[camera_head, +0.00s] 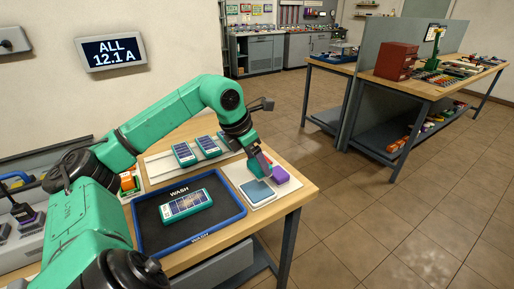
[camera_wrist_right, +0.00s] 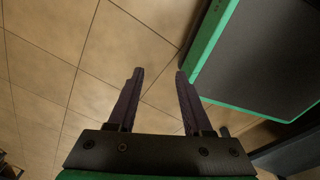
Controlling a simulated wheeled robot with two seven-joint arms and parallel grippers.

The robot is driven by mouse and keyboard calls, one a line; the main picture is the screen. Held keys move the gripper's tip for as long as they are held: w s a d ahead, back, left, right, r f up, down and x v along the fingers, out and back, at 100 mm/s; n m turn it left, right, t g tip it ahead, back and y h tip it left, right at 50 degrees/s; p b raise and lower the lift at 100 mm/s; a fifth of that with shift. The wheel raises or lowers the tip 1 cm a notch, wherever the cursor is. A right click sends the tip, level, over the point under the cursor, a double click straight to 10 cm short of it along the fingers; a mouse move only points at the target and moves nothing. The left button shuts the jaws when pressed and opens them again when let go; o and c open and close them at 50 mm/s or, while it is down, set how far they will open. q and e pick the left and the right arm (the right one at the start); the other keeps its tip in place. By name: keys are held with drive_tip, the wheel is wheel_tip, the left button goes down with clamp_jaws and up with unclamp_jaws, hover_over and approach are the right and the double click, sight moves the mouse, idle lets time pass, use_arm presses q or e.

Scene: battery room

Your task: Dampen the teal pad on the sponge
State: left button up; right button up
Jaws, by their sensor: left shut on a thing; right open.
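My left gripper (camera_head: 262,166) reaches over the table from the left, shut on a small teal pad (camera_head: 255,170), which its fingers partly cover. The blue-grey sponge (camera_head: 257,192) lies flat on a white tray (camera_head: 235,172) at the table's right side. The teal pad is just behind and above the sponge; I cannot tell whether they touch. A purple block (camera_head: 280,175) is beside the sponge on its right. My right gripper (camera_wrist_right: 158,75) is open and empty over the tiled floor in the right wrist view.
A blue-rimmed tray (camera_head: 240,208) marked WASH holds a teal-framed panel (camera_head: 187,205). An orange item (camera_head: 128,182) stands at the left. Open floor (camera_head: 360,215) lies to the right of the table.

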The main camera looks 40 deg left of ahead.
sight(251, 162)
use_arm(q)
drive_tip(key=f+b, duration=0.1)
drive_tip(key=a+f, duration=0.1)
drive_tip(key=f+b, duration=0.1)
drive_tip(key=shift+w+a+f+b, duration=0.2)
drive_tip(key=shift+a+f+b, duration=0.05)
drive_tip(key=shift+b, duration=0.05)
drive_tip(key=f+b, duration=0.2)
drive_tip(key=b, duration=0.1)
drive_tip(key=shift+d+f, duration=0.3)
drive_tip(key=shift+f, duration=0.2)
drive_tip(key=shift+a, duration=0.15)
use_arm(e)
wheel_tip(251, 162, down, 6)
drive_tip(key=a, duration=0.2)
drive_tip(key=shift+w+a+r, duration=0.25)
drive_tip(key=shift+w, duration=0.05)
use_arm(q)
drive_tip(key=shift+s+f+b, duration=0.1)
drive_tip(key=shift+f+b, duration=0.4)
drive_tip(key=shift+b, duration=0.05)
use_arm(e)
drive_tip(key=shift+f, duration=0.6)
use_arm(q)
wheel_tip(251, 162, up, 7)
drive_tip(key=p, duration=0.7)
drive_tip(key=shift+r, duration=0.15)
use_arm(e)
wheel_tip(251, 162, up, 7)
